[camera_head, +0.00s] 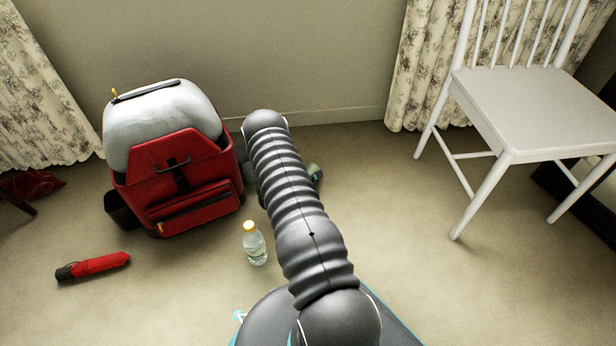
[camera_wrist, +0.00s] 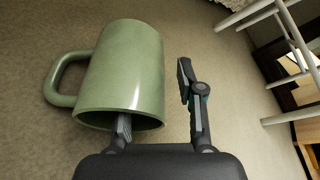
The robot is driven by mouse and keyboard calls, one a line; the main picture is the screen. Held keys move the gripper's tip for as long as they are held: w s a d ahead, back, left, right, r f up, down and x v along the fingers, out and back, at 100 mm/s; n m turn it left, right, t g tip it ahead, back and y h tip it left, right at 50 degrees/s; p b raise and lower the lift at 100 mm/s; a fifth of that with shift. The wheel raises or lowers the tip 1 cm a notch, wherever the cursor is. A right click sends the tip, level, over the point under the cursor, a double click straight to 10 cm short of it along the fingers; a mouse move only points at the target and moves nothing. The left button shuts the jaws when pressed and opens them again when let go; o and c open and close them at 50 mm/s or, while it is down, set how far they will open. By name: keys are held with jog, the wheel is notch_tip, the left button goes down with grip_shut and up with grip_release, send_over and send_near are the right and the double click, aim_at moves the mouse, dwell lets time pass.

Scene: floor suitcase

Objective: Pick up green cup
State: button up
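The green cup (camera_wrist: 124,68) fills the left half of the wrist view, its mouth toward my gripper and its handle on the left. My gripper (camera_wrist: 156,100) is open. Its left finger reaches into the cup's mouth, with the tip hidden inside. Its right finger stands outside, right of the cup's wall with a gap between. In the head view, my arm hides most of this spot. A small grey-green bit (camera_head: 314,172) shows just right of my arm, too small to tell whether it is cup or gripper.
A red and white backpack (camera_head: 180,160) stands left of my arm. A clear bottle (camera_head: 254,246) stands on the carpet before it, and a red umbrella (camera_head: 94,266) lies farther left. A white chair (camera_head: 530,110) stands at right. Carpet between arm and chair is clear.

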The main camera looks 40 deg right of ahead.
grip_shut()
jog(key=shift+r, duration=0.2)
